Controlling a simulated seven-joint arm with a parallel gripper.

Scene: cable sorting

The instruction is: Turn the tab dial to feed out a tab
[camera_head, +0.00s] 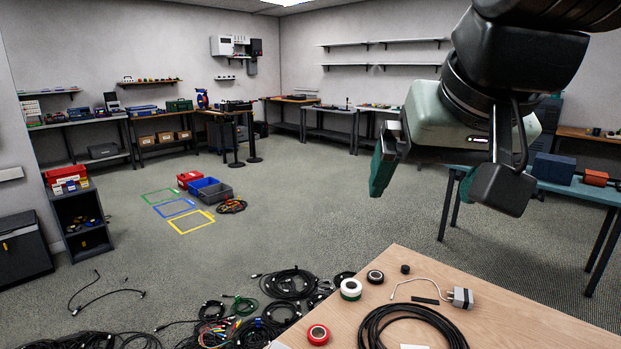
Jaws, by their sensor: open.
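My gripper (386,162) is at the upper right, high above the wooden table (540,335). It is open and nothing shows between its fingers; one teal finger shows clearly, and the other is mostly hidden by the gripper body. I cannot make out a tab dial for certain. A small black knob-like piece (405,269) stands near the table's back edge, below my gripper and well apart from it. A small grey block (462,297) with a white lead lies to its right. No fed-out tab can be made out.
On the table lie a coiled black cable (372,328), a red tape roll (318,334), a white-and-green roll (351,289) and a black roll (375,276). Loose cables (285,285) cover the floor at left. A blue bench (590,190) stands at right. The mid-floor is mostly clear.

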